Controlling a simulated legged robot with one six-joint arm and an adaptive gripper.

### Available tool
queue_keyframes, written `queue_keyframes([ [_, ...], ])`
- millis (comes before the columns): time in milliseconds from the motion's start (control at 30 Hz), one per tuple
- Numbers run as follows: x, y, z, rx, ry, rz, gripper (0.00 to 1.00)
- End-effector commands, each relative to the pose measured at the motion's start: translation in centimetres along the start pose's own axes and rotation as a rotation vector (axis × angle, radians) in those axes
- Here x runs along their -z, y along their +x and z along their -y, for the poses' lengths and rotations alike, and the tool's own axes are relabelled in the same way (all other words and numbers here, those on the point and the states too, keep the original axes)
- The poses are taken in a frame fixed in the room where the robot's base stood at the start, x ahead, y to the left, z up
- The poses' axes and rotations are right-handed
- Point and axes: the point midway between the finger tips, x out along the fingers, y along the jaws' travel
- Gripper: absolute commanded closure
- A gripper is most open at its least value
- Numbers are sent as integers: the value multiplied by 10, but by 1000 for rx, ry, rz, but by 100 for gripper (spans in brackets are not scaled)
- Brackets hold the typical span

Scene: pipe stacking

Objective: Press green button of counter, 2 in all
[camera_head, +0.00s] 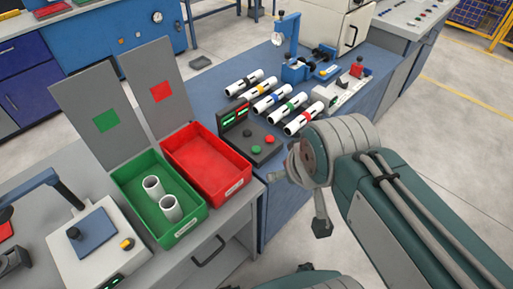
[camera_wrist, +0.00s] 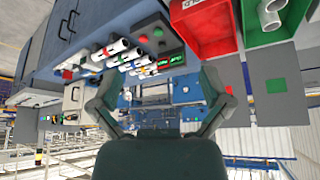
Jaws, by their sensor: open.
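The counter (camera_head: 250,143) is a dark box with lit green displays, standing on the blue bench right of the red bin. Its green button (camera_head: 256,149) and red button (camera_head: 270,140) sit on the front panel, with a dark knob beside them. In the wrist view, which is turned upside down, the green button (camera_wrist: 158,32) and red button (camera_wrist: 143,39) show above the fingers. My gripper (camera_head: 300,200) is open and empty, to the right of and apart from the counter, out past the bench's front edge. Part of it is hidden behind my wrist.
A green bin (camera_head: 126,197) holds two upright white pipes (camera_head: 153,188). An empty red bin (camera_head: 207,160) stands beside it. Several banded pipes (camera_head: 272,101) lie on the blue bench behind the counter. A blue fixture (camera_head: 293,68) stands farther back. The floor on the right is clear.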

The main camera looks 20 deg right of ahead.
Motion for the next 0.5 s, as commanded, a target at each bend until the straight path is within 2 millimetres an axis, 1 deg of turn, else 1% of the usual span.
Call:
queue_keyframes([
  [33, 0, 0, 0, 0, 0, 0, 32],
  [67, 0, 0, 0, 0, 0, 0, 46],
  [100, 0, 0, 0, 0, 0, 0, 64],
  [167, 0, 0, 0, 0, 0, 0, 90],
  [200, 0, 0, 0, 0, 0, 0, 100],
  [500, 0, 0, 0, 0, 0, 0, 100],
])
